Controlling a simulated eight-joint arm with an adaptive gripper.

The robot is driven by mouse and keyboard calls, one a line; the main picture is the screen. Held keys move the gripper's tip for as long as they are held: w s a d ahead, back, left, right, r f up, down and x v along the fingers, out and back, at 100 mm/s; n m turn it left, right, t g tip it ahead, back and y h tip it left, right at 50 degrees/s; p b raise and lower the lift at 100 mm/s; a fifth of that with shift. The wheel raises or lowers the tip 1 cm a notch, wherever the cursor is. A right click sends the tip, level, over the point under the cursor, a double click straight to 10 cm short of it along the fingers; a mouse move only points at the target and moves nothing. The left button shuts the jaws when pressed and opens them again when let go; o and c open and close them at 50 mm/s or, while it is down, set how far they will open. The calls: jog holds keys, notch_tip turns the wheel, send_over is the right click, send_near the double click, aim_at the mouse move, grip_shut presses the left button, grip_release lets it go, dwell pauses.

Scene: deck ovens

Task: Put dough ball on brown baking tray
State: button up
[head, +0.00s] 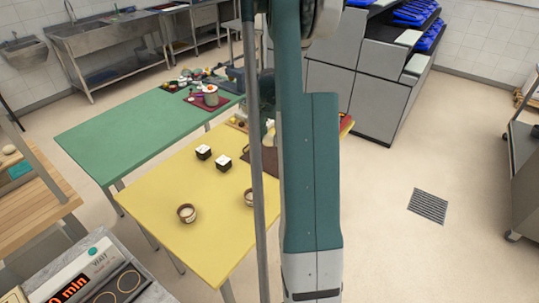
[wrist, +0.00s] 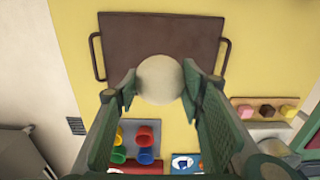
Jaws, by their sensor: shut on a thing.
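In the wrist view, a pale round dough ball (wrist: 160,79) sits between the fingertips of my gripper (wrist: 158,85). The gripper is shut on it, one finger on each side. The brown baking tray (wrist: 160,35), with a dark handle at each end, lies on the yellow table just beyond the ball. The ball overlaps the tray's near edge in this view and hides part of it. The height of the ball over the tray cannot be told.
In the wrist view, coloured cups (wrist: 146,135) and a board with small blocks (wrist: 265,112) lie nearer the wrist. A green table (head: 130,130) stands behind.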

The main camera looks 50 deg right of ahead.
send_over(269, 158)
jog(key=shift+s+f, duration=0.1)
jog(key=shift+f, duration=2.65)
jog(key=shift+f+b, duration=0.35)
jog(key=shift+f, duration=1.5)
jog(key=shift+f, duration=0.25)
jog(key=o, duration=0.8)
jog(key=shift+r, duration=0.1)
jog(key=shift+r, duration=0.1)
notch_tip(269, 158, up, 12)
jog(key=shift+r+p, duration=0.1)
jog(key=shift+p, duration=0.35)
